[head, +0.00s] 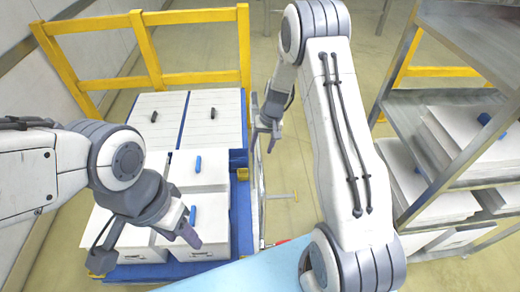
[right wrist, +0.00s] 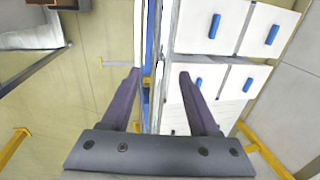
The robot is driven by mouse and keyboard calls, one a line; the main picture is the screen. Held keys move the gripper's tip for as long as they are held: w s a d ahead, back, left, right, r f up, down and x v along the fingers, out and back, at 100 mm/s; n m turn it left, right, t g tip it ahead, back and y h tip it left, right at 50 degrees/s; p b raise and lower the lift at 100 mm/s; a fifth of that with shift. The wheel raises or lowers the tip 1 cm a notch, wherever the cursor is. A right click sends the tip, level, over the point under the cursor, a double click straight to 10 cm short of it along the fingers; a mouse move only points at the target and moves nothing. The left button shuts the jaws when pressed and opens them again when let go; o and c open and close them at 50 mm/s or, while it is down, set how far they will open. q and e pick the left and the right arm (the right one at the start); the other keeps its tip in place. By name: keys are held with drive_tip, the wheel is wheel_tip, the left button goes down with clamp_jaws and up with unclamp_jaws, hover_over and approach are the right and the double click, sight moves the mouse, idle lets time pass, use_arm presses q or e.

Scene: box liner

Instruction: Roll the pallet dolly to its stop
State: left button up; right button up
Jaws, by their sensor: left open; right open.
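The pallet dolly (head: 242,215) is a low blue platform carrying white boxes with blue and dark handles, left of centre in the head view. A thin grey metal frame (head: 258,190) runs along its right side. My right gripper (head: 268,138) is open over that side. In the right wrist view its fingers (right wrist: 160,100) stand apart, with the dolly's blue edge (right wrist: 149,45) and a grey bar between them in the picture; I cannot tell if the bar is within their reach. My left gripper (head: 147,243) is open above the nearer white boxes. The stop cannot be made out.
A yellow railing (head: 195,16) stands behind and left of the dolly, near a pale wall. A grey shelf rack (head: 470,45) with white boxes stands at the right. Open floor (head: 290,175) lies between dolly and rack.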

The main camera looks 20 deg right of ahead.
sight(260, 154)
drive_tip(key=shift+w+a+f+p, duration=0.1)
drive_tip(key=shift+a+f+p, duration=0.1)
drive_tip(key=shift+f, duration=0.6)
drive_tip(key=shift+a+f+p, duration=0.1)
drive_tip(key=shift+f+p, duration=0.05)
drive_tip(key=shift+f, duration=0.6)
drive_tip(key=shift+c, duration=0.3)
clamp_jaws()
